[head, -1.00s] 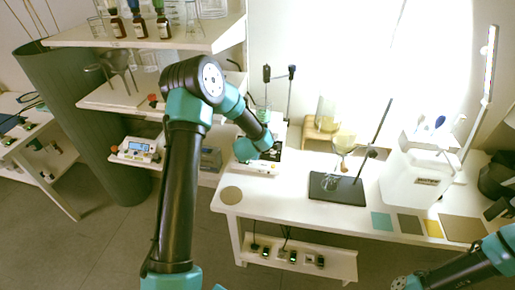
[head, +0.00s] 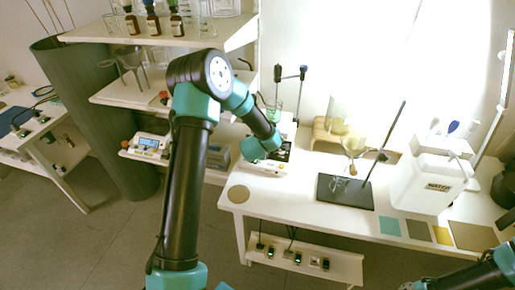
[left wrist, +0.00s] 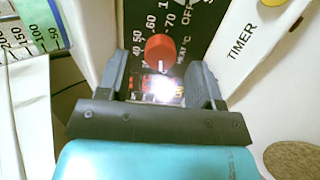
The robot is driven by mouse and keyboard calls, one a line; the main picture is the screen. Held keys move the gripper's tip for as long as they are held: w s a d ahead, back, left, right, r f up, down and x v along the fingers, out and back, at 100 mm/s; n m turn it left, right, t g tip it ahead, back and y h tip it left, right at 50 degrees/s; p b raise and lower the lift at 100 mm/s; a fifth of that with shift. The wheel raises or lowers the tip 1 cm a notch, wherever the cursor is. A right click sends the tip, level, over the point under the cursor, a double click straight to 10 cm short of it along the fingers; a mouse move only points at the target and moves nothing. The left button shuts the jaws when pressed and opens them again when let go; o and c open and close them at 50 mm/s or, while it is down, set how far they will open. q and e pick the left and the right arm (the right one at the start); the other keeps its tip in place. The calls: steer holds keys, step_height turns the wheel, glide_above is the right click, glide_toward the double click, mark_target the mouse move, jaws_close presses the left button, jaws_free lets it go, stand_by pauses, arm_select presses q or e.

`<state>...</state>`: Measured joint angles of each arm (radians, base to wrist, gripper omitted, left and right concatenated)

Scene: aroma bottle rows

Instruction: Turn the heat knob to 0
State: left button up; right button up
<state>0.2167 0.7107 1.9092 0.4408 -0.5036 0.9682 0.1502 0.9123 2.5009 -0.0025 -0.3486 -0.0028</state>
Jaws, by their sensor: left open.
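The heat knob (left wrist: 160,50) is a red-orange round knob on a dark panel, in the upper middle of the left wrist view. A white mark shows at its lower edge. Printed numbers such as 40, 50, 60 and 70, and the word OFF, stand around it. My left gripper (left wrist: 160,72) is open, with one dark finger on each side of the knob's lower part; I cannot tell if either touches it. In the head view, the white heater device (head: 268,168) is partly hidden by my left arm. My right gripper is out of view.
A TIMER label (left wrist: 240,40) shows right of the panel. In the head view, a black stand base (head: 345,191) and a white box (head: 432,185) stand to the right on the table. A round brown pad (head: 238,194) lies at the table's front left.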

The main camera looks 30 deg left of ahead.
arm_select(q)
steer(key=v, duration=1.5)
steer(key=shift+s+r, duration=0.15)
steer(key=shift+s, duration=0.05)
